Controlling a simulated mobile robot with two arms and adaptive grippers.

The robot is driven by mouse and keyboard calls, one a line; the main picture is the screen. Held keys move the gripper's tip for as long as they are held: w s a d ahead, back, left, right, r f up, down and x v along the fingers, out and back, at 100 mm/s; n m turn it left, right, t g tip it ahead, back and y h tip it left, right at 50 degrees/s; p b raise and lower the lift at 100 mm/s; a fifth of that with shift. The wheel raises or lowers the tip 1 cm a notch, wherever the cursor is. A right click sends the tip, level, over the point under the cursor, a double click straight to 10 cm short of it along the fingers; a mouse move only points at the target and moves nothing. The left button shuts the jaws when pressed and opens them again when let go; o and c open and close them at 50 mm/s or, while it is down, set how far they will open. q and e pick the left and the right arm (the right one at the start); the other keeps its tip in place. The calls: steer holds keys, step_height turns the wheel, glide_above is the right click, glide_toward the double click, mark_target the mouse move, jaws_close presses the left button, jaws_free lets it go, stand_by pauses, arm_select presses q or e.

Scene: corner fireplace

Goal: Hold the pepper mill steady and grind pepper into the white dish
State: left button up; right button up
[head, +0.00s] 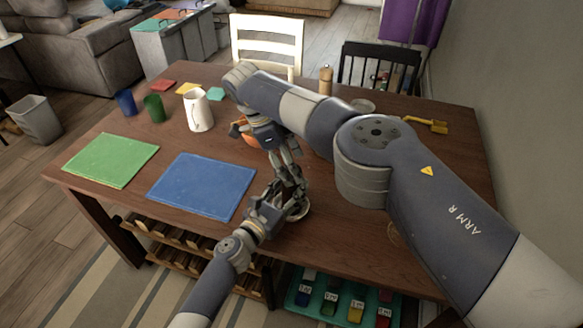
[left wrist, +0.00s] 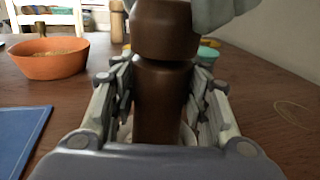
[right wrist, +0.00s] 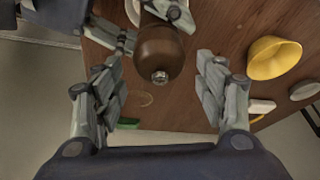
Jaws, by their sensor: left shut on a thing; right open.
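The dark brown pepper mill (left wrist: 160,95) stands upright between the fingers of my left gripper (head: 283,192), which is shut on its body. In the right wrist view the mill's rounded head (right wrist: 160,52) and small metal knob show from above. My right gripper (right wrist: 158,66) is open and points down, with its fingers on either side of the mill head and a gap visible. A right finger also shows beside the head in the left wrist view. The white dish (head: 299,213) is low by the mill, mostly hidden; part of its rim (right wrist: 131,11) shows in the right wrist view.
An orange bowl (left wrist: 48,60) stands behind the grippers. Blue (head: 203,185) and green (head: 111,160) mats lie left. A white mug (head: 198,110), cups and a light wooden mill-like object (head: 326,80) stand farther back. A yellow bowl (right wrist: 273,58) shows in the right wrist view.

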step_height(320, 180, up, 8)
stand_by(0.5)
steer(key=f+y, duration=0.2)
steer(key=f, duration=0.1)
steer(key=shift+s+d+g+y, duration=0.1)
steer(key=shift+d+g+y, duration=0.3)
steer(key=shift+d+f+y, duration=0.15)
steer(key=shift+d+y, duration=0.05)
steer(key=shift+y, duration=0.5)
steer(key=shift+d+y, duration=0.25)
steer(key=shift+y, duration=0.45)
step_height(320, 180, up, 4)
steer(key=d+y, duration=0.3)
steer(key=shift+t, duration=0.4)
steer(key=x, duration=1.2)
steer(key=shift+a, duration=0.35)
steer(key=shift+c, duration=0.5)
steer(key=c, duration=1)
